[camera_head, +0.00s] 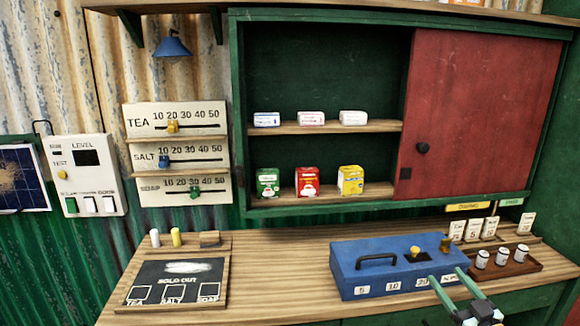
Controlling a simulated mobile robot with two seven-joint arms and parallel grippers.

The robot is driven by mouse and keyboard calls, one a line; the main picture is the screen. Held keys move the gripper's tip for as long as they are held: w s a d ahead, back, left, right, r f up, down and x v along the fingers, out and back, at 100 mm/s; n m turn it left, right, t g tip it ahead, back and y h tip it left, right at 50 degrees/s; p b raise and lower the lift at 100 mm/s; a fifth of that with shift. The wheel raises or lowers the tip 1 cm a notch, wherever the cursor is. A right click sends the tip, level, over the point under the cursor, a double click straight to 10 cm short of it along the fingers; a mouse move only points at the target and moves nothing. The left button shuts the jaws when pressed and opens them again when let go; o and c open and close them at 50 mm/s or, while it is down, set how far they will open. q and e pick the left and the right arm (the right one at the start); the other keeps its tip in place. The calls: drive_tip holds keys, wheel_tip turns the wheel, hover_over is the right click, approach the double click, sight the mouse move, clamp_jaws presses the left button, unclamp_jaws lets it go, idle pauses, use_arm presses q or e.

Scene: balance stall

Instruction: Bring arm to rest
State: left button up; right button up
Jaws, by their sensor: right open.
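My right gripper (446,275) shows at the lower right, in front of the blue cash box (350,272). Its two green fingers are spread apart with nothing held between them. The fingertips overlap the right part of the box's front face in the picture; I cannot tell whether they touch it. The box is closed, with a black handle and two yellowish knobs on top and number labels along its front. My left gripper is not in view.
A small tray (528,265) with several white jars stands right of the box, with price cards behind. A sold-out board (172,284) lies left on the wooden counter (275,275). The cabinet's red sliding door (480,110) covers its right side; packets stand on open shelves.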

drive_tip(key=s+a+f+m+g, duration=0.1)
drive_tip(key=s+a+f+g, duration=0.2)
drive_tip(key=s+a+f, duration=0.5)
drive_tip(key=s+a+f+g, duration=0.2)
drive_tip(key=s+a+f, duration=0.35)
drive_tip(key=f, duration=0.45)
drive_tip(key=s+a+f+g, duration=0.2)
drive_tip(key=s+a, duration=0.3)
drive_tip(key=s, duration=0.3)
drive_tip(key=s+a+f+g+y+p, duration=0.1)
drive_tip(key=s+a+f+g, duration=0.2)
drive_tip(key=s+a, duration=0.3)
drive_tip(key=s+f, duration=0.1)
drive_tip(key=s, duration=0.1)
drive_tip(key=shift+s+f, duration=0.3)
drive_tip(key=shift+f, duration=0.1)
